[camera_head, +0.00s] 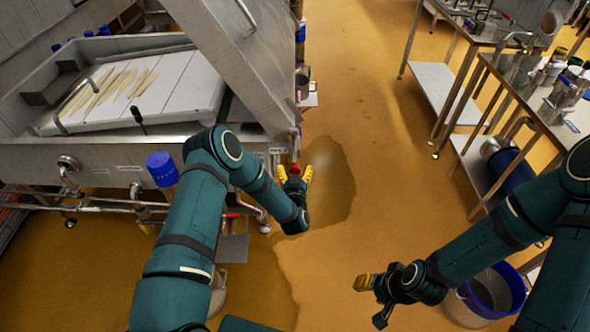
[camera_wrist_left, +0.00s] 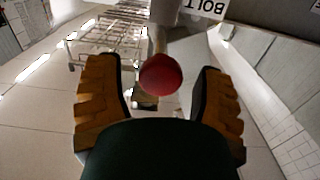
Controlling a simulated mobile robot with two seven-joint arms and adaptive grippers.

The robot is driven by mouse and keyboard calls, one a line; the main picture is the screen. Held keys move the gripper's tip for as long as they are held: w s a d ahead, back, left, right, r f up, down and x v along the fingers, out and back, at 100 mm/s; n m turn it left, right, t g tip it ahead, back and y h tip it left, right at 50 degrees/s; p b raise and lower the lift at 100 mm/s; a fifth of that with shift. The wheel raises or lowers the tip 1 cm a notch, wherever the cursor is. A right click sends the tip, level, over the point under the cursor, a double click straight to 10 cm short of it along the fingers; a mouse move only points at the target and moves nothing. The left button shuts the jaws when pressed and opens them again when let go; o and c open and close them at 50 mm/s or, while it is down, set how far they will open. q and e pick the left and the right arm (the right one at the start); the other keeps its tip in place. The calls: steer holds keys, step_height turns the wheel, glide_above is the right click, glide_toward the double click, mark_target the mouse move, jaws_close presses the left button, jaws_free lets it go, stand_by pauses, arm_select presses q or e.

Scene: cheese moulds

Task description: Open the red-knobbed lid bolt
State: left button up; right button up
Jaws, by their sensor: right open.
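The red knob (camera_wrist_left: 160,75) of the lid bolt hangs at the end of a short shaft in the left wrist view. A plate lettered "BOLT" (camera_wrist_left: 207,7) is just above it. In the head view the red knob (camera_head: 295,169) shows small at the tank's right end, below the raised steel lid (camera_head: 243,50). My left gripper (camera_head: 296,174) is open, with its yellow fingers on either side of the knob. Gaps show between the knob and both fingers in the wrist view. My right gripper (camera_head: 374,299) is open and empty, low over the floor.
The steel tank (camera_head: 110,160) with a white tray fills the left. A blue-rimmed bucket (camera_head: 490,292) is beneath my right arm. Steel tables (camera_head: 520,95) stand at the right. The floor between is clear.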

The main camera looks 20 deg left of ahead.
stand_by(0.3)
arm_select(q)
steer(key=v, duration=1.2)
steer(key=s+d+g+h, duration=0.3)
steer(key=s+g+h, duration=0.1)
steer(key=s+g, duration=0.4)
steer(key=s+d+f+m+g+h, duration=0.1)
steer(key=s+d+g+h, duration=0.1)
steer(key=s+g+h, duration=0.2)
steer(key=s+g, duration=0.3)
steer(key=s, duration=0.5)
steer(key=shift+d+f+g+h, duration=0.25)
steer(key=shift+d+g+h, duration=0.15)
steer(key=shift+w, duration=0.1)
stand_by(1.2)
